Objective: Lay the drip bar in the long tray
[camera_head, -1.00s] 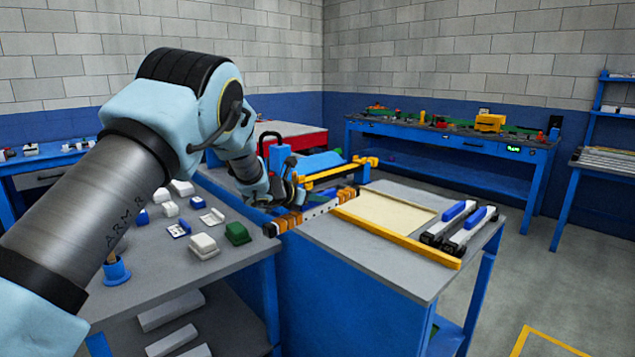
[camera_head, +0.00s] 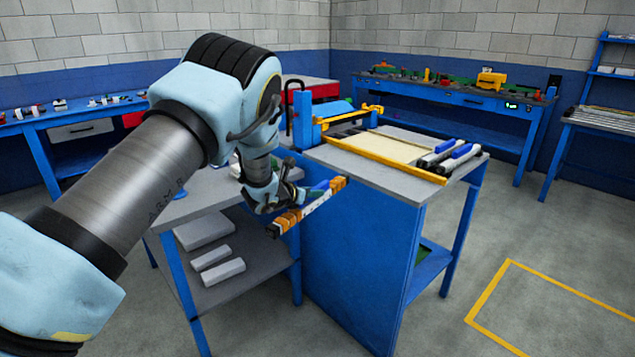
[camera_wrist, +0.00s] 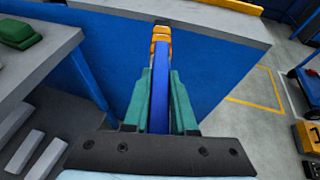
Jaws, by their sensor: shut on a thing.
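A long bar (camera_head: 290,217) with orange and dark bands near its ends and a pale middle, likely the drip bar, is held by my gripper (camera_head: 270,198). It is in front of the blue side panel of the bench, seemingly clear of any surface. In the wrist view my gripper's green fingers (camera_wrist: 161,92) are shut on the bar, which shows blue between them with an orange far end (camera_wrist: 161,38) pointing away. The near end is hidden by the gripper. I cannot pick out the long tray with certainty.
A grey table with a lower shelf (camera_head: 240,262) stands to the left.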

